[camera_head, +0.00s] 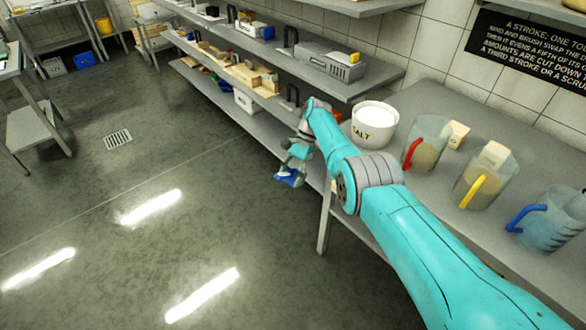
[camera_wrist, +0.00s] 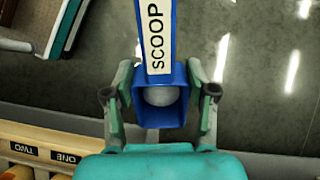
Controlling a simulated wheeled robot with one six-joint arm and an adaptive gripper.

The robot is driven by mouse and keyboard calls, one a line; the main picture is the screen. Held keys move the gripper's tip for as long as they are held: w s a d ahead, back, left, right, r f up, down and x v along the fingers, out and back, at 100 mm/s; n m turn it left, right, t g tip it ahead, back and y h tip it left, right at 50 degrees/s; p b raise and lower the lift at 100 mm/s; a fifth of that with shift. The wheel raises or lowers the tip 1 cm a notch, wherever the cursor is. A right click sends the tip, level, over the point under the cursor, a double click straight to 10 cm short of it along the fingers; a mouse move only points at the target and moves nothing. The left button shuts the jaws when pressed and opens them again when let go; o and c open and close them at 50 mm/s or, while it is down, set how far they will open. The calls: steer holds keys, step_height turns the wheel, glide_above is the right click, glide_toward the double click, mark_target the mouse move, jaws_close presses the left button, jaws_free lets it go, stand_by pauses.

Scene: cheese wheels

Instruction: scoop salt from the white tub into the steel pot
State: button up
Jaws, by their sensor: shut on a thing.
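The white tub (camera_head: 375,125) marked SALT stands on the left end of the grey table, with white salt filling it near the rim. My gripper (camera_head: 296,160) is left of the tub, beyond the table's edge and over the floor. It is shut on the blue scoop (camera_head: 289,179), which also shows in the wrist view (camera_wrist: 177,71) with a label reading SCOOP on its handle. There my gripper (camera_wrist: 160,93) has a finger on each side of the scoop. A rounded pale mass (camera_wrist: 160,96) lies in the scoop's bowl. I cannot make out a steel pot in either view.
Clear jugs with red (camera_head: 425,143), yellow (camera_head: 484,176) and blue (camera_head: 550,220) handles stand on the table. A long shelf unit (camera_head: 240,108) with tools and boxes runs along the wall. The wrist view shows a rack (camera_wrist: 40,138) labelled ONE and TWO. The floor is mostly clear.

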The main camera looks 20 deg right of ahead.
steer(key=s+a+f+n+g+h, duration=0.3)
steer(key=s+a+f+n, duration=0.2)
steer(key=s+f+n, duration=0.3)
steer(key=shift+a+f+h, duration=0.3)
steer(key=shift+a+f, duration=0.1)
steer(key=shift+f, duration=0.55)
stand_by(0.8)
steer(key=shift+s+d+f+n, duration=0.2)
steer(key=shift+f+n, duration=0.1)
steer(key=shift+n, duration=0.1)
